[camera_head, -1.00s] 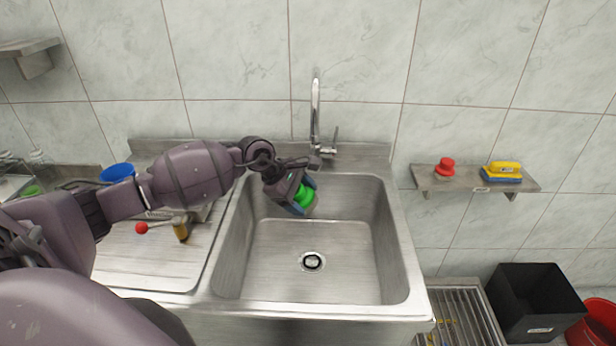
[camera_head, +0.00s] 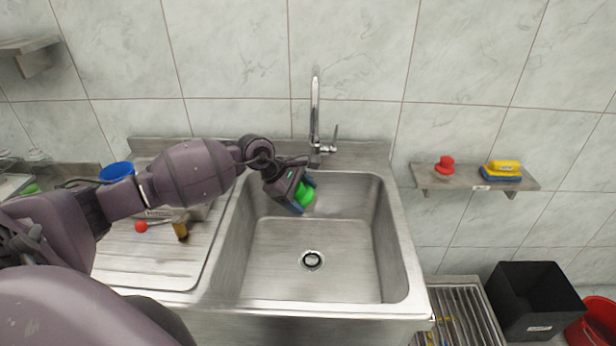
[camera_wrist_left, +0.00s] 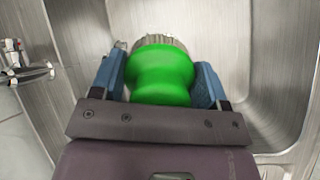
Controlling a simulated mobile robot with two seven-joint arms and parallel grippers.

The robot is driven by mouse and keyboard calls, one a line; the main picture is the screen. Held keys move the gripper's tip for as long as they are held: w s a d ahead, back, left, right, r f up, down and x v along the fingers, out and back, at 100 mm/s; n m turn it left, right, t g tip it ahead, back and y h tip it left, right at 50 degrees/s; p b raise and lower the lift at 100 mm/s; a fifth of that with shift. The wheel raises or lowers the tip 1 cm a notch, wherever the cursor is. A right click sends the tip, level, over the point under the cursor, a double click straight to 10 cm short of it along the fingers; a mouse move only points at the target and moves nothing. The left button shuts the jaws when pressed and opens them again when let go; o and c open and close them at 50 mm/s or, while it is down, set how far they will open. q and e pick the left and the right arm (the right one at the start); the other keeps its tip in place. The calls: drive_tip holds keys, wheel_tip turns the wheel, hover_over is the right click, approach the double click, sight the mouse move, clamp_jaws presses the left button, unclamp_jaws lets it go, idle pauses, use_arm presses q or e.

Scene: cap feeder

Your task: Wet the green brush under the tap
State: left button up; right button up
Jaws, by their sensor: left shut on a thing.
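The green brush (camera_head: 305,194) is held in my left gripper (camera_head: 303,192), over the back left part of the sink basin (camera_head: 350,245). In the left wrist view the green brush (camera_wrist_left: 160,72) sits between the two blue fingers of my left gripper (camera_wrist_left: 160,80), with its bristles at the far end. The tap (camera_head: 315,115) stands at the sink's back edge, above and slightly right of the brush in the head view. The tap (camera_wrist_left: 28,68) also shows at the left of the wrist view. I see no water running. My right gripper is not in view.
The drainboard (camera_head: 140,262) on the left holds a red-ended tool and a brown-yellow item (camera_head: 181,228). A blue bowl (camera_head: 117,172) stands behind. A wall shelf (camera_head: 455,182) holds a red brush (camera_head: 445,165) and sponges (camera_head: 503,168). A black bin (camera_head: 535,300) stands at lower right.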

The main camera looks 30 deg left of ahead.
sight(299, 195)
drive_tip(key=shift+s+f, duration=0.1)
use_arm(q)
drive_tip(key=shift+s+r, duration=0.1)
drive_tip(key=shift+r, duration=0.05)
drive_tip(key=shift+s+d+r+p, duration=0.25)
drive_tip(key=shift+s+r+p, duration=0.15)
drive_tip(key=shift+r+p, duration=0.15)
drive_tip(key=shift+s+d+r+p, duration=0.2)
drive_tip(key=shift+s+r+p, duration=0.15)
drive_tip(key=shift+s+p, duration=0.15)
drive_tip(key=s+r+p, duration=0.1)
drive_tip(key=s+d+r, duration=0.1)
drive_tip(key=shift+s+p, duration=0.35)
drive_tip(key=shift+p, duration=0.05)
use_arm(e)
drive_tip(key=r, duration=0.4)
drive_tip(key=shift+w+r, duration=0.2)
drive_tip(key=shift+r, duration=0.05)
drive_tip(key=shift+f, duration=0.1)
